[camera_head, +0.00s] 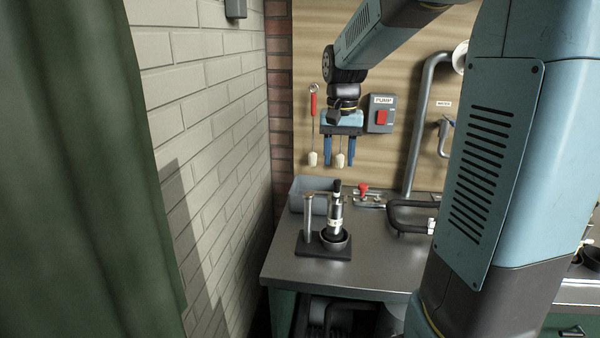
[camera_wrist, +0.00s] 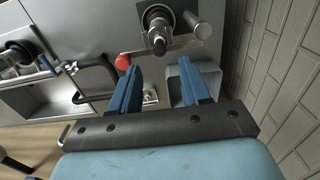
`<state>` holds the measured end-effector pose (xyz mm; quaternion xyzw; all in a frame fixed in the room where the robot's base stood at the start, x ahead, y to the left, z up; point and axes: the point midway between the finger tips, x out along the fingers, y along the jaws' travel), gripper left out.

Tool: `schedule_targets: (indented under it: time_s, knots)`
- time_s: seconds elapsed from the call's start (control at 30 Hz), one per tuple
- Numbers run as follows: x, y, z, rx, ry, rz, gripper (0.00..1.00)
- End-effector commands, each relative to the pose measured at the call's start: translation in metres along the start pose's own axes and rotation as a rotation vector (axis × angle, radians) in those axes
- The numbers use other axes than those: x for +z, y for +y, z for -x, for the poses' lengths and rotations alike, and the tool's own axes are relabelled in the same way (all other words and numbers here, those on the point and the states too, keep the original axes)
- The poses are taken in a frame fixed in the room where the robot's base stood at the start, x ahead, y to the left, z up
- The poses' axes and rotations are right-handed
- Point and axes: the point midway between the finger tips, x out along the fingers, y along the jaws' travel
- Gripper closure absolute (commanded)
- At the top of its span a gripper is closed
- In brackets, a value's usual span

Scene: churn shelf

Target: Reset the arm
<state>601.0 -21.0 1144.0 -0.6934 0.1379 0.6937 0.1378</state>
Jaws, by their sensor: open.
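My gripper (camera_head: 338,150) hangs over the back of the metal counter (camera_head: 300,268) with its blue fingers pointing down. The fingers are spread apart with nothing between them. The wrist view also shows my gripper (camera_wrist: 158,88) open and empty. A dark-based stand (camera_head: 314,250) holds an upright metal cylinder with a black top (camera_head: 335,212) in a round cup, below and in front of my gripper. The cylinder also shows at the top of the wrist view (camera_wrist: 158,38), apart from the fingers.
A grey bin (camera_head: 297,197) stands at the counter's back left. A red-handled valve (camera_head: 363,188) and black curved pipes (camera_head: 392,218) are to its right. A pump switch box (camera_head: 381,114) and hanging brushes (camera_head: 312,125) are on the back panel. A brick wall (camera_head: 205,110) bounds the left.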

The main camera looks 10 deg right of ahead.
Motion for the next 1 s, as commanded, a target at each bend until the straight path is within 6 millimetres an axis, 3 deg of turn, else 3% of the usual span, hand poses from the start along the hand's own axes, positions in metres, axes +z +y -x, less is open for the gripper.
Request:
schedule_targets:
  time_s: [0.17,0.27,0.6,1.0]
  knots:
    - [0.009,0.003,0.005,-0.008,0.019,0.016,0.53]
    - [0.025,0.007,0.014,-0.021,0.052,0.042,0.53]
    - [0.095,0.028,0.037,-0.07,0.211,0.172,0.53]
    - [0.173,0.051,0.039,-0.096,0.403,0.321,0.53]
